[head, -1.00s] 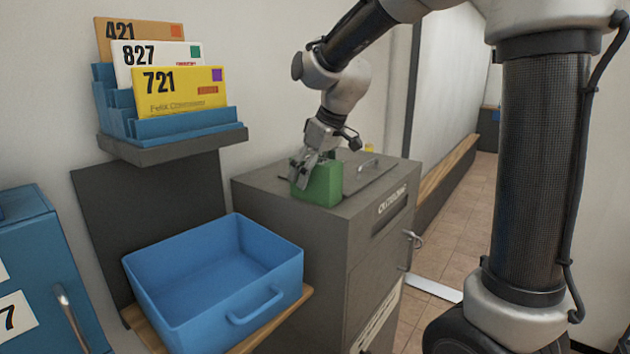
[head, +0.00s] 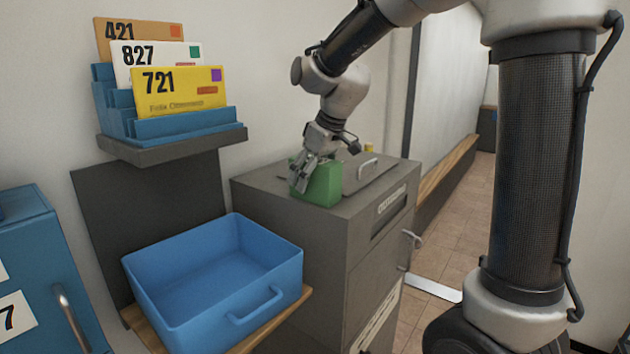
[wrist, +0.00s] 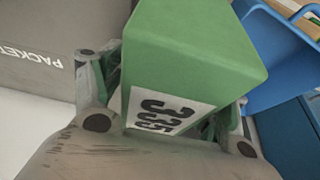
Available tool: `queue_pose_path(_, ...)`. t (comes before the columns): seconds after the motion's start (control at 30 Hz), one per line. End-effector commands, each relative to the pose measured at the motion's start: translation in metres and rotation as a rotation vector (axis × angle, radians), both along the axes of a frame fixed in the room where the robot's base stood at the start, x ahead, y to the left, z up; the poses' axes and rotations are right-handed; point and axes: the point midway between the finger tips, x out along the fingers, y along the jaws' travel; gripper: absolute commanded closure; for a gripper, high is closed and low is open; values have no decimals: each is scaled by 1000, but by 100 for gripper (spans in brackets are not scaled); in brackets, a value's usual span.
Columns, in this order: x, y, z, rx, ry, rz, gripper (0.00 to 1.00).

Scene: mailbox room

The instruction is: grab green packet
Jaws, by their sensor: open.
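The green packet (head: 320,186) stands on top of the grey cabinet (head: 290,250), near its left front part. My gripper (head: 306,176) is at the packet, with its fingers reaching down around it. In the wrist view the green packet (wrist: 190,55) fills the middle, and its white label reads 335. The fingers of my gripper (wrist: 170,105) show on both sides of the packet, open. Parts of the fingertips are hidden behind the packet, so I cannot tell if they touch it.
A blue bin (head: 215,270) sits on a wooden shelf left of the cabinet. Above it, a blue rack (head: 185,123) holds envelopes marked 421, 827 and 721. A metal handle (head: 367,168) is on the cabinet top behind the packet. A tiled corridor runs at the right.

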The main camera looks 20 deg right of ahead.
Motion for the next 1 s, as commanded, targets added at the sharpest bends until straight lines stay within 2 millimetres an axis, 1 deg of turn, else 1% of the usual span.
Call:
queue_pose_path(0.07, 0, 0, 0, 0, 0, 0, 28)
queue_pose_path(0.1, 0, 0, 0, 0, 0, 0, 35)
queue_pose_path(0.27, 0, 0, 0, 0, 0, 0, 64)
queue_pose_path(0.3, 0, 0, 0, 0, 0, 0, 71)
queue_pose_path(0.37, 0, 0, 0, 0, 0, 0, 82)
queue_pose_path(0.67, 0, 0, 1, 0, -1, 0, 82)
queue_pose_path(0.77, 0, 0, 7, 0, -2, 0, 82)
queue_pose_path(0.87, 1, 0, 24, 1, -4, 1, 82)
queue_pose_path(1.0, 1, 0, 56, 1, -5, 0, 82)
